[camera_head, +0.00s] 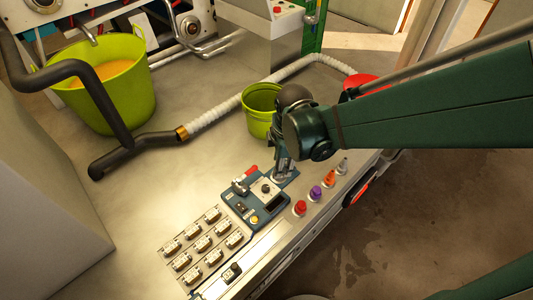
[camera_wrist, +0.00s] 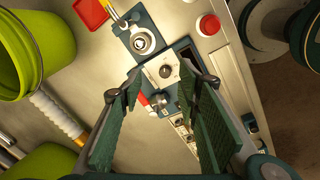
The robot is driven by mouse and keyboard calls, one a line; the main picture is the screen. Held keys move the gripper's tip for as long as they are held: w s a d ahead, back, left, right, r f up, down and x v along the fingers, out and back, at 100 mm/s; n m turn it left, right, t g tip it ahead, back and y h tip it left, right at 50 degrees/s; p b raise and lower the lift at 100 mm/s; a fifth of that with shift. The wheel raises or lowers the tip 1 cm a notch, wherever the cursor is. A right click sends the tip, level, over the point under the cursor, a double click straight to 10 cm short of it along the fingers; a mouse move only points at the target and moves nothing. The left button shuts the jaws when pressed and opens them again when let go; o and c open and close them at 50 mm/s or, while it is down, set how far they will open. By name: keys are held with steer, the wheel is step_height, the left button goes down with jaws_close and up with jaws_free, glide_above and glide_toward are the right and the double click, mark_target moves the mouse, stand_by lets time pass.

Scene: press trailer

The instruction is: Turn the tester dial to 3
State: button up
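The tester (camera_head: 244,208) is a dark blue box on the metal worktop, centre of the head view. Its dial (camera_head: 266,188) is a small dark knob on a pale plate. In the wrist view the dial (camera_wrist: 166,71) sits on a white angular plate, between and just beyond my fingertips. My gripper (camera_wrist: 162,84) is open, with one green finger on each side and nothing between them. In the head view my gripper (camera_head: 283,168) hangs just behind the tester, pointing down. The numbers around the dial are too small to read.
Several small connector blocks (camera_head: 202,243) lie in rows left of the tester. Coloured knobs (camera_head: 300,208) line the front edge at right. A green bucket (camera_head: 257,122) stands close behind my gripper. A white hose (camera_head: 240,100) and a large green tub (camera_head: 120,100) are farther back.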

mark_target(266, 187)
steer(key=a+f+n, duration=0.1)
steer(key=f, duration=0.1)
steer(key=a+f+n, duration=0.2)
steer(key=a+f+n+g, duration=0.1)
steer(key=f, duration=0.1)
steer(key=shift+s+a+f+n, duration=0.15)
steer(key=shift+a+f+n, duration=0.05)
steer(key=shift+a+n, duration=0.1)
steer(key=shift+f, duration=0.15)
steer(key=shift+w+f+b, duration=0.2)
steer(key=shift+f+b, duration=1.05)
steer(key=shift+f, duration=2.45)
steer(key=shift+c, duration=0.6)
steer(key=c, duration=0.8)
steer(key=shift+o, duration=0.2)
